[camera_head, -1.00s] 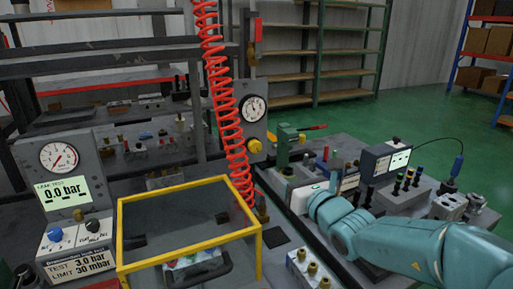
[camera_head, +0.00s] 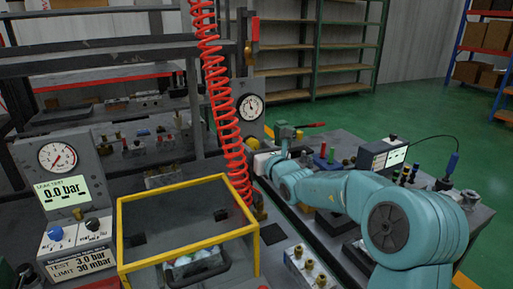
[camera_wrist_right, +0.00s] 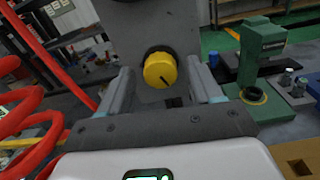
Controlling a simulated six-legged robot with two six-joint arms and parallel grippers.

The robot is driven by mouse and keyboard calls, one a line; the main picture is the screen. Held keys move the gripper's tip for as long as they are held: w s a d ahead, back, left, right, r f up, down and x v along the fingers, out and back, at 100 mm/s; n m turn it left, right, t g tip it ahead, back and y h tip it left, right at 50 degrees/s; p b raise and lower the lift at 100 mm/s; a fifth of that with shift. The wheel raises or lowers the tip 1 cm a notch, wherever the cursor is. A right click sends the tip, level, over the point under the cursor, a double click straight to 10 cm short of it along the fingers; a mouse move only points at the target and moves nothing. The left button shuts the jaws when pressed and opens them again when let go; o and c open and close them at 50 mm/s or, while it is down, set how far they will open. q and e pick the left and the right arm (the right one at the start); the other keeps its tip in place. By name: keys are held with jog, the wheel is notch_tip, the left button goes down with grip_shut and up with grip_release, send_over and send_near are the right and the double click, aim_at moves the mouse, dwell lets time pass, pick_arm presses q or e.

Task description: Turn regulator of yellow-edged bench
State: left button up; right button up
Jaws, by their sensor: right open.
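A clear guard with a yellow frame (camera_head: 170,189) stands on the bench to the left. My left gripper is not in view.
A red coiled hose (camera_head: 222,105) hangs just left of the gauge panel, close to my right gripper. A green press (camera_wrist_right: 258,60) stands to the right in the wrist view. A leak test unit (camera_head: 66,190) stands at left. Brass fittings (camera_head: 308,264) sit in front.

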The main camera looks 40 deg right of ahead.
jog(key=c, duration=1)
jog(key=shift+c, duration=0.2)
jog(key=m, duration=1.3)
jog(key=shift+m, duration=0.3)
jog(key=o, duration=1)
